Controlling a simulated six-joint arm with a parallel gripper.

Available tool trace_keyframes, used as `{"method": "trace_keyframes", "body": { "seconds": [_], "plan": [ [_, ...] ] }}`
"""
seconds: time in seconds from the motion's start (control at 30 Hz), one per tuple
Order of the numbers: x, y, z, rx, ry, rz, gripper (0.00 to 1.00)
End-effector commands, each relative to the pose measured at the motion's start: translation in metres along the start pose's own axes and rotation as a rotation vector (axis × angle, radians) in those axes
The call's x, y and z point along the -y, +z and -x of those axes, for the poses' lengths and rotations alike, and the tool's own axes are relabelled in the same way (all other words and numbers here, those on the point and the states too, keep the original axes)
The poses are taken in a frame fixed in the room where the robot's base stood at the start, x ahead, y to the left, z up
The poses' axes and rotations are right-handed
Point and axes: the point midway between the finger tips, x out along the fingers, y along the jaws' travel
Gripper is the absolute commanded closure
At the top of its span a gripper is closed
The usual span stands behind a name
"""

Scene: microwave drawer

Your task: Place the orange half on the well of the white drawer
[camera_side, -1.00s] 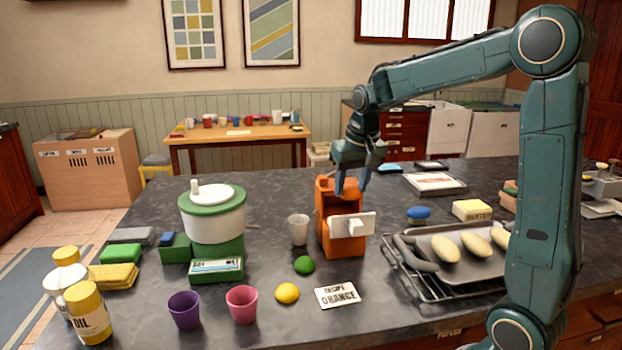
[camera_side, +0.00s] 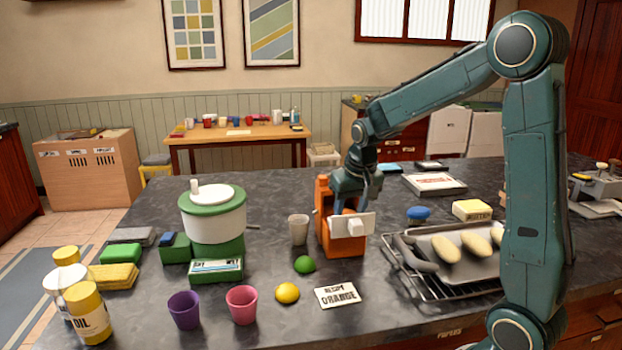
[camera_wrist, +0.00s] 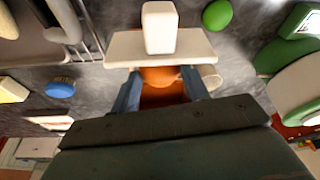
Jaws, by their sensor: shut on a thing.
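The white drawer (camera_side: 367,221) is pulled out from the front of an orange appliance (camera_side: 341,243). The drawer also shows in the wrist view (camera_wrist: 120,46), with its block handle (camera_wrist: 160,27) pointing up in the picture. My gripper (camera_side: 352,206) is low behind the drawer front, and its fingertips are partly hidden by it in the side view. In the wrist view my gripper (camera_wrist: 161,88) is shut on the orange half (camera_wrist: 160,75), which sits just behind the drawer front. The well is mostly hidden; I cannot tell whether the orange half touches its floor.
A grey cup (camera_side: 298,229) stands close left of the appliance. A wire rack with a tray (camera_side: 465,262) is close on the right.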

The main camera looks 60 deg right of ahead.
Motion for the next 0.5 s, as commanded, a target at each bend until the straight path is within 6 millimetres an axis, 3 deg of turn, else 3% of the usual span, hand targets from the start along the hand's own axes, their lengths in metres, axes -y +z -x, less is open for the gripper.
{"method": "trace_keyframes", "body": {
  "seconds": [0.5],
  "plan": [
    [0.0000,0.0016,-0.0059,0.000,0.000,0.000,0.81]
  ]
}}
